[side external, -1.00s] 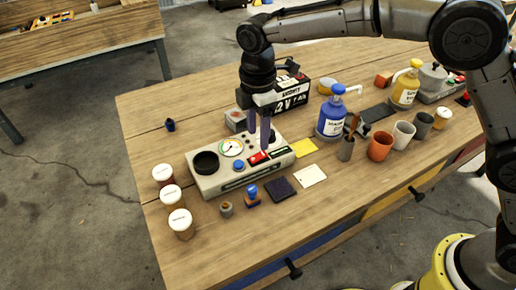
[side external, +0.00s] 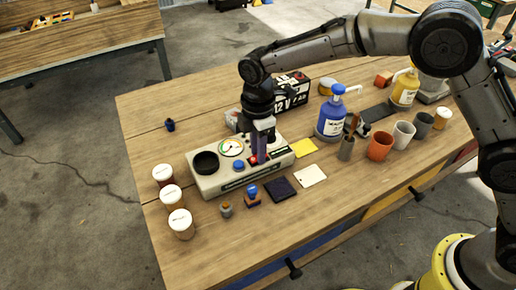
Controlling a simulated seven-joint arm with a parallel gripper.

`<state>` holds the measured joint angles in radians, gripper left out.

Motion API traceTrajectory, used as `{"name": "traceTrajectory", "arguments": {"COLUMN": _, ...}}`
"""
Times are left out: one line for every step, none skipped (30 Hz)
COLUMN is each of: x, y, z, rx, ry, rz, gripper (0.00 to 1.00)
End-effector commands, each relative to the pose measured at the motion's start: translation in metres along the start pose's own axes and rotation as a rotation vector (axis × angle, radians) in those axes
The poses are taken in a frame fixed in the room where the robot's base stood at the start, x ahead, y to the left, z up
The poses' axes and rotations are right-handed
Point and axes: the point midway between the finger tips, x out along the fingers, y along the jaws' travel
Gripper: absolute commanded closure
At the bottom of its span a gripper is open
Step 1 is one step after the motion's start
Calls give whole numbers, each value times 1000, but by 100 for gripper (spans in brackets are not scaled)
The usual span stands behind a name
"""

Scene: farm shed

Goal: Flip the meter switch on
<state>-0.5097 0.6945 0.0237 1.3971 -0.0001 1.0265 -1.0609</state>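The meter (side external: 215,185) is a pale grey box on the wooden table, with a round dial (side external: 231,147), a black round recess (side external: 206,163) and a blue knob (side external: 239,166) on its top. A red switch (side external: 253,160) sits at the right part of its top, partly hidden by my gripper. My gripper (side external: 261,161) points down over the right end of the meter, its fingertips at or just beside the red switch. I cannot tell whether they touch it. The fingers overlap in this view, so their gap is unclear. The switch's position is also unclear.
A black battery (side external: 291,93) stands behind the meter. A blue pump bottle (side external: 331,118) and several cups, including an orange one (side external: 380,146), stand to the right. Several white-lidded jars (side external: 171,195) stand left. A blue-topped stamp (side external: 252,194) and dark pad (side external: 281,189) lie in front.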

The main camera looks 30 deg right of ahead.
Motion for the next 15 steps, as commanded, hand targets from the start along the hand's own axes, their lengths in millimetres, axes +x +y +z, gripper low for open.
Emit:
{"name": "traceTrajectory", "arguments": {"x": 0, "y": 0, "z": 0, "rx": 0, "ry": 0, "rz": 0, "gripper": 91}}
{"name": "traceTrajectory", "arguments": {"x": 0, "y": 0, "z": 0, "rx": 0, "ry": 0, "rz": 0, "gripper": 96}}
{"name": "traceTrajectory", "arguments": {"x": 0, "y": 0, "z": 0, "rx": 0, "ry": 0, "rz": 0, "gripper": 100}}
{"name": "traceTrajectory", "arguments": {"x": 0, "y": 0, "z": 0, "rx": 0, "ry": 0, "rz": 0, "gripper": 100}}
{"name": "traceTrajectory", "arguments": {"x": 0, "y": 0, "z": 0, "rx": 0, "ry": 0, "rz": 0, "gripper": 100}}
{"name": "traceTrajectory", "arguments": {"x": 0, "y": 0, "z": 0, "rx": 0, "ry": 0, "rz": 0, "gripper": 100}}
{"name": "traceTrajectory", "arguments": {"x": 0, "y": 0, "z": 0, "rx": 0, "ry": 0, "rz": 0, "gripper": 100}}
{"name": "traceTrajectory", "arguments": {"x": 0, "y": 0, "z": 0, "rx": 0, "ry": 0, "rz": 0, "gripper": 100}}
{"name": "traceTrajectory", "arguments": {"x": -1, "y": 0, "z": 0, "rx": 0, "ry": 2, "rz": 0, "gripper": 100}}
{"name": "traceTrajectory", "arguments": {"x": 0, "y": 0, "z": 0, "rx": 1, "ry": 6, "rz": -1, "gripper": 100}}
{"name": "traceTrajectory", "arguments": {"x": 0, "y": 0, "z": 1, "rx": 1, "ry": 12, "rz": -2, "gripper": 100}}
{"name": "traceTrajectory", "arguments": {"x": -1, "y": 0, "z": 2, "rx": 1, "ry": 27, "rz": -3, "gripper": 100}}
{"name": "traceTrajectory", "arguments": {"x": -1, "y": 0, "z": 2, "rx": 2, "ry": 41, "rz": -3, "gripper": 100}}
{"name": "traceTrajectory", "arguments": {"x": -1, "y": 0, "z": 3, "rx": 1, "ry": 60, "rz": -3, "gripper": 100}}
{"name": "traceTrajectory", "arguments": {"x": -1, "y": 0, "z": 4, "rx": 2, "ry": 89, "rz": -5, "gripper": 100}}
